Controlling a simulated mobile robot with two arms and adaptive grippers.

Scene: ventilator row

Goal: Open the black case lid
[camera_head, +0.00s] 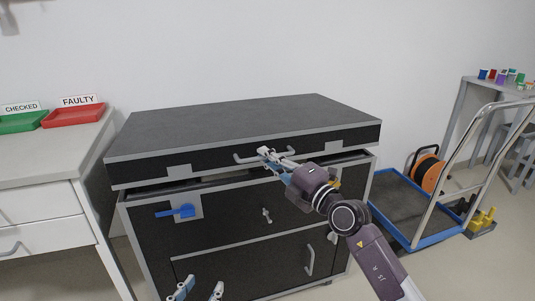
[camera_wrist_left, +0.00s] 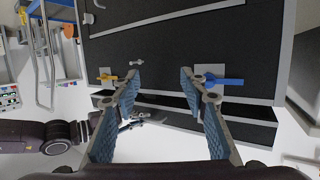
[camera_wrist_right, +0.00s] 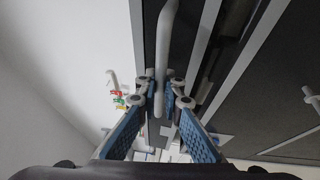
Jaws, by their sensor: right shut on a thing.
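The black case (camera_head: 225,235) has grey edges, and its lid (camera_head: 240,125) sits slightly raised, with a narrow dark gap along the front. My right gripper (camera_head: 268,155) is shut on the grey lid handle (camera_head: 243,159); the handle also shows between the fingers in the right wrist view (camera_wrist_right: 168,40). A blue latch (camera_head: 177,211) is at the front left of the body. A yellow latch (camera_head: 335,184) at the front right is partly hidden by my right arm. My left gripper (camera_head: 196,291) is open and empty in front of the case, low in the head view.
A white drawer cabinet (camera_head: 40,215) at left carries a green tray (camera_head: 20,123) and a red tray (camera_head: 73,115). A blue-edged trolley (camera_head: 415,215) with an orange cable reel (camera_head: 430,172) stands close to the case's right side. A wall is behind.

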